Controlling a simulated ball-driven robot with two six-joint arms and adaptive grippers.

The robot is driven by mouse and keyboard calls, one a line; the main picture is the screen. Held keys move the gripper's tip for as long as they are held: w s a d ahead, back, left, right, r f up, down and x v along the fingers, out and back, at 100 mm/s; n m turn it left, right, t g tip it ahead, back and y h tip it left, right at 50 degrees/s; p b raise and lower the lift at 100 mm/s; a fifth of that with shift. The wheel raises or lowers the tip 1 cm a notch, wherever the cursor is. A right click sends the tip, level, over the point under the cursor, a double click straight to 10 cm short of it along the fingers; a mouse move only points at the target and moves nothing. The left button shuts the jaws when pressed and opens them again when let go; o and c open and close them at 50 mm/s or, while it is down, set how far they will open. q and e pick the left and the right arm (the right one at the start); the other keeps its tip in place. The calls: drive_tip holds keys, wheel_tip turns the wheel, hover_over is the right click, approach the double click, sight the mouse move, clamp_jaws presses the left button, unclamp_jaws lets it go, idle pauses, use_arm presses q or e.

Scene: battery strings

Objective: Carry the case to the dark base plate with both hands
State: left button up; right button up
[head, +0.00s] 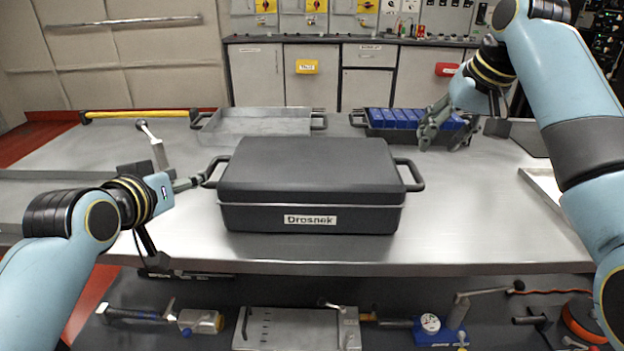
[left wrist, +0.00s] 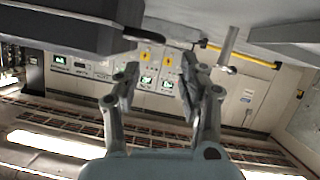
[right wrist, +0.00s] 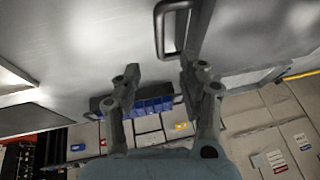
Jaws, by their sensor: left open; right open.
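The dark grey case (head: 310,165), labelled Drosnek, sits closed on the steel table, with a handle at each end. My left gripper (head: 190,183) is open just outside the case's left handle (head: 214,172). In the left wrist view the case (left wrist: 60,28) is at upper left, beyond the open, empty fingers (left wrist: 158,75). My right gripper (head: 444,138) is open and empty, behind and right of the right handle (head: 412,175). In the right wrist view that handle (right wrist: 160,32) is above the fingers (right wrist: 156,82), apart from them. I cannot surely make out the dark base plate.
A blue-filled tray (head: 366,122) stands behind the case at right, near my right gripper. An empty metal tray (head: 262,122) stands behind it at left. A lever clamp (head: 152,140) stands at left. Tools and a grey plate (head: 290,325) lie below the table's front edge.

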sight(209, 167)
use_arm(q)
drive_tip(key=shift+s, duration=0.1)
use_arm(e)
drive_tip(key=shift+s, duration=0.1)
use_arm(q)
drive_tip(key=x, duration=1.1)
drive_tip(key=shift+s, duration=0.1)
use_arm(e)
drive_tip(key=x, duration=1)
drive_tip(key=shift+f, duration=0.4)
use_arm(q)
clamp_jaws()
use_arm(e)
clamp_jaws()
drive_tip(key=shift+d, duration=0.1)
use_arm(q)
drive_tip(key=shift+w+r, duration=0.2)
drive_tip(key=shift+r, duration=0.2)
use_arm(e)
drive_tip(key=shift+w+r, duration=0.3)
drive_tip(key=shift+w, duration=0.05)
